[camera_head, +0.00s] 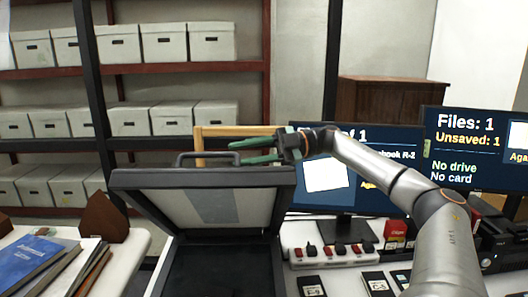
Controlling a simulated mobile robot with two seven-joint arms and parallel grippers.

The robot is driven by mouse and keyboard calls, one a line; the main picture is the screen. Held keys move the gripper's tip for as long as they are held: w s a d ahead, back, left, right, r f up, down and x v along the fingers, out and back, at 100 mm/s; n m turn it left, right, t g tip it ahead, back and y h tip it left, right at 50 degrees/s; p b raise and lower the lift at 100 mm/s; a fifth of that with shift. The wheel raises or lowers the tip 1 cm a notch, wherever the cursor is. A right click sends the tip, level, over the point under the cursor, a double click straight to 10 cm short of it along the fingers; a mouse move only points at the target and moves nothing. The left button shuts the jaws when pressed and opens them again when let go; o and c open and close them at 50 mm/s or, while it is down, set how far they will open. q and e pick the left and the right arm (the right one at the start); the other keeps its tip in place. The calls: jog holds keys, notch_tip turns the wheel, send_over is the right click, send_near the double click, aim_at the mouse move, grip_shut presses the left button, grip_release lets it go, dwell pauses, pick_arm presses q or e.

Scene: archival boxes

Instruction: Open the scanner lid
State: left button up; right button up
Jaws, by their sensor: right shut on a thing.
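The scanner is a dark flat box with its lid (148,179) tilted up and open at a slant. The pale underside of the lid shows, with a grey strip on it. The dark scanner bed (222,270) shows below the lid. A dark handle (190,156) stands on the lid's upper edge. My right gripper (236,152) has green fingers at the right end of this handle and is shut on it. The exact contact is small and partly hidden by the fingers. My left gripper is not in view.
Books and folders (40,262) lie on the white table at left, near brown bookend-like pieces (104,216). Two monitors (470,150) stand at right. A white panel with red switches (335,250) and small dark boxes lie right of the scanner. Shelves of archival boxes (210,42) stand behind.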

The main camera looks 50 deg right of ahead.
jog(key=shift+s+d+r, duration=0.6)
jog(key=shift+d, duration=0.1)
jog(key=shift+s+d+r, duration=0.1)
jog(key=shift+s+d, duration=0.35)
jog(key=shift+s, duration=0.15)
jog(key=shift+s+d+f, duration=0.15)
jog(key=shift+d+f, duration=0.25)
jog(key=shift+d, duration=0.3)
